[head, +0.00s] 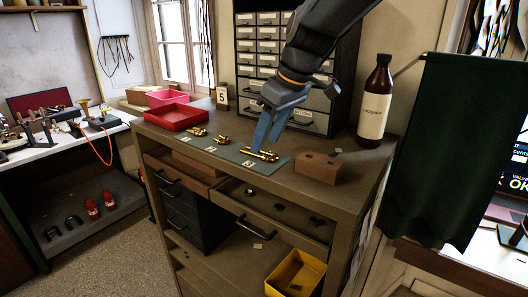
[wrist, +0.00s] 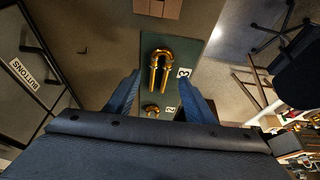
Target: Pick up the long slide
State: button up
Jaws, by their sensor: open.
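The long slide is a brass U-shaped tube (head: 262,155) lying on a green mat (head: 237,157) beside the card marked 3. In the wrist view the long slide (wrist: 163,52) lies with its bend away from me and its two legs pointing toward my gripper. My gripper (head: 268,142) is open, with blue fingers pointing down just above the slide. In the wrist view my gripper (wrist: 159,84) has one finger on each side, apart from the slide, with nothing held. Whether the fingertips reach down to mat level is unclear.
Smaller brass slides (head: 220,140) lie further left on the mat, by cards 2 and 1. A brown block (head: 320,168) stands right of the mat, a brown bottle (head: 375,100) behind it. Red trays (head: 178,117) are at left and a drawer cabinet (head: 265,45) stands behind.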

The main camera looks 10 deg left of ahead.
jog(key=shift+p+x, duration=0.35)
jog(key=shift+x, duration=1.05)
jog(key=shift+c, duration=0.4)
jog(key=c, duration=1.1)
jog(key=shift+r, duration=0.15)
notch_tip(320, 180, up, 28)
jog(key=b, duration=0.5)
jog(key=shift+f, duration=0.2)
